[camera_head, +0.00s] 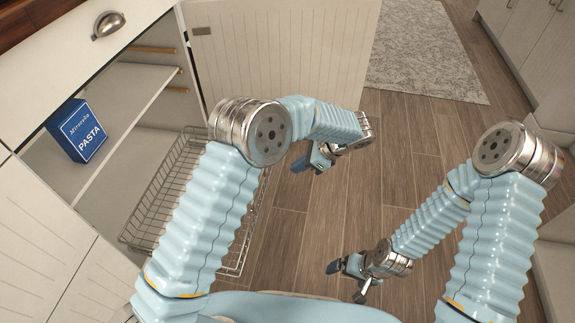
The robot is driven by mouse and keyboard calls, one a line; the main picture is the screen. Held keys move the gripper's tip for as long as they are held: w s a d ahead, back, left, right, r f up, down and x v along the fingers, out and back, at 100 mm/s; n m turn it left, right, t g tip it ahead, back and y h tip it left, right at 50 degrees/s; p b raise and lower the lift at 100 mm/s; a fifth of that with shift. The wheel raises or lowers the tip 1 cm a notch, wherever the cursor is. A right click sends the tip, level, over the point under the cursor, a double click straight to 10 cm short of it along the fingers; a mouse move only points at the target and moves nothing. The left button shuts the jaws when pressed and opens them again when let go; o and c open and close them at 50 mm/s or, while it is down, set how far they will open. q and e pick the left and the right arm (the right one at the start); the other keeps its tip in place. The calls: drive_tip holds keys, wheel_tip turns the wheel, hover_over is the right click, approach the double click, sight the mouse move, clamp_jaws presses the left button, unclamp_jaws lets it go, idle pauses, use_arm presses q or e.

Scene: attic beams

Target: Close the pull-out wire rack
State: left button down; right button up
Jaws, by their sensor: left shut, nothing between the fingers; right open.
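The pull-out wire rack (160,200) is a grey wire basket low at the lower left. It sticks out of the open cabinet (120,110) over the wooden floor. My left arm crosses in front of it and hides its middle and part of its right side. My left gripper (308,165) is shut and empty, to the right of the rack and apart from it in the picture. My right gripper (347,281) is open and empty, low over the floor and further right of the rack.
The cabinet door (280,50) stands open behind the rack. A blue pasta box (77,130) sits on the cabinet shelf (125,95). A grey rug (420,50) lies at the back. Other cabinets (535,40) stand at the right. The wooden floor (400,135) between is clear.

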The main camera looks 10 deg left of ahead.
use_arm(q)
drive_tip(key=a+r+x, duration=0.1)
drive_tip(key=a+x, duration=0.1)
drive_tip(key=x, duration=0.9)
drive_tip(key=shift+r, duration=0.3)
use_arm(e)
drive_tip(key=shift+f, duration=0.2)
use_arm(q)
drive_tip(key=shift+w+a, duration=0.1)
drive_tip(key=w+a, duration=0.2)
drive_tip(key=a, duration=3.3)
drive_tip(key=shift+w, duration=0.4)
drive_tip(key=shift+a, duration=0.15)
drive_tip(key=d+f+p+v, duration=0.1)
drive_tip(key=d+v, duration=0.1)
drive_tip(key=v, duration=1.1)
drive_tip(key=shift+d+f, duration=0.25)
use_arm(e)
drive_tip(key=shift+s+d+r, duration=0.45)
drive_tip(key=shift+r, duration=0.25)
